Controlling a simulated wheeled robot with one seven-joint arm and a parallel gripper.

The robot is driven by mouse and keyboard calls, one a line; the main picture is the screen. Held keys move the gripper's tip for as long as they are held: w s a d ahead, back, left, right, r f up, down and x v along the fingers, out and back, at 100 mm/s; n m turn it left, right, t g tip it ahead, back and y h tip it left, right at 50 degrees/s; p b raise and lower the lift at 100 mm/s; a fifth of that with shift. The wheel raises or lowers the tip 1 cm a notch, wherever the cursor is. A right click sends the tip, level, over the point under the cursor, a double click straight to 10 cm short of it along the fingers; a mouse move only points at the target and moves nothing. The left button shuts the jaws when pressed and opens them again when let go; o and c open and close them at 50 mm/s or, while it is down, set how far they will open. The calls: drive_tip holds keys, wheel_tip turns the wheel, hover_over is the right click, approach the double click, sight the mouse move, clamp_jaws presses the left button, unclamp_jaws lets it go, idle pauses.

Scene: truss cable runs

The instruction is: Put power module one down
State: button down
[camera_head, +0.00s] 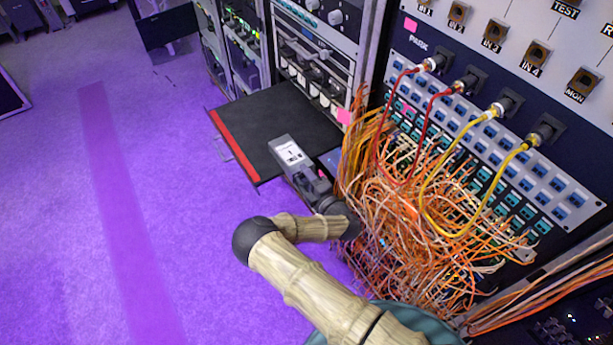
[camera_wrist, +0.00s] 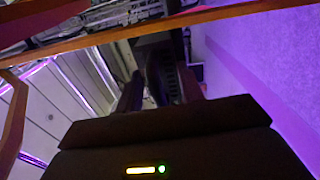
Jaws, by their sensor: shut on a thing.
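Power module one (camera_head: 288,152) is a small grey box with a white label on its face. In the head view it overlaps the right front part of a black pull-out shelf (camera_head: 265,125) with a red front edge. I cannot tell whether it touches the shelf or is above it. My gripper (camera_head: 306,178) is shut on the module's near end. In the dark wrist view, my gripper's fingers (camera_wrist: 160,92) reach up on both sides of a dark slotted body, which is hard to make out.
A dense tangle of orange and white cables (camera_head: 420,200) hangs close to the right of my arm. Red and yellow patch cables (camera_head: 425,190) loop from the panel (camera_head: 500,130). Equipment racks (camera_head: 315,60) stand behind the shelf. The purple-lit floor (camera_head: 60,200) at left is open.

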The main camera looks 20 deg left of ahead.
drive_tip(key=c, duration=0.9)
unclamp_jaws()
drive_tip(key=shift+d, duration=0.1)
drive_tip(key=shift+d, duration=0.1)
drive_tip(key=v, duration=0.7)
drive_tip(key=shift+s, duration=0.15)
